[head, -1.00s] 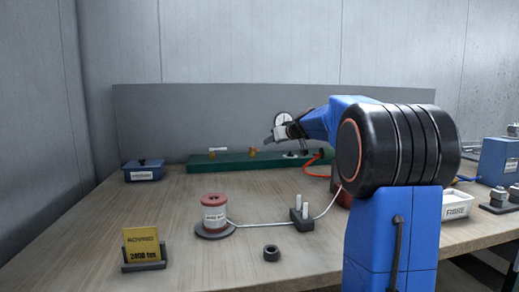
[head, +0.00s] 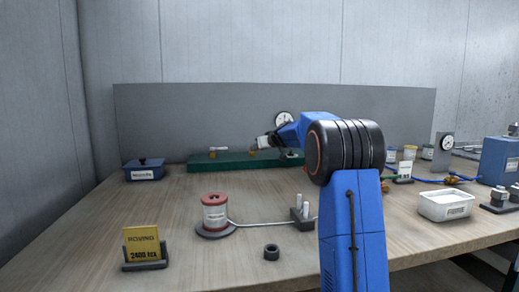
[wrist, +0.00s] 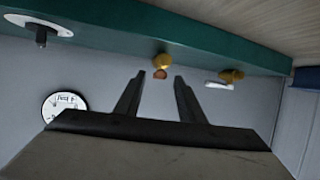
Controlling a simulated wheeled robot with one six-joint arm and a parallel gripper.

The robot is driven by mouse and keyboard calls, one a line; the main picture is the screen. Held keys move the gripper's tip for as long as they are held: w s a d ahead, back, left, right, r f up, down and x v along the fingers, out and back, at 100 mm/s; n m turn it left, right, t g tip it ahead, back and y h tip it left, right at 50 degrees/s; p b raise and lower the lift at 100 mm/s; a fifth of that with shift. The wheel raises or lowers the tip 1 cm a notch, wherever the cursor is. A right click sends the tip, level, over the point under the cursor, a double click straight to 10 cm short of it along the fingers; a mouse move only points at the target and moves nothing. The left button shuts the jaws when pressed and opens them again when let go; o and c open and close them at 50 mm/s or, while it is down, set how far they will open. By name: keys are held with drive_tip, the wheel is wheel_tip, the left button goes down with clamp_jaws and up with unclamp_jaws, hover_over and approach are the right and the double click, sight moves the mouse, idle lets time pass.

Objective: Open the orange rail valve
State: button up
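The orange rail valve is a brass body with a small orange part (wrist: 160,74), on the green rail (wrist: 100,32). In the head view the rail (head: 205,162) stands at the back of the bench, and the valve (head: 252,154) is partly hidden by my gripper (head: 262,144). In the wrist view my gripper (wrist: 160,80) is open and empty. The orange part appears between its fingertips, beyond them; I see no contact. A second brass valve with a white lever (wrist: 217,85) sits beside it on the rail, left of it in the head view (head: 219,149).
A round dial gauge (wrist: 64,106) and a white disc with a dark stem (wrist: 40,30) lie to the left in the wrist view. A grey panel (head: 150,115) stands behind the rail. A red-and-white spool (head: 214,213), a blue box (head: 144,169) and a white tray (head: 446,205) stand on the bench.

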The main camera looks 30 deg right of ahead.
drive_tip(key=shift+w, duration=0.15)
clamp_jaws()
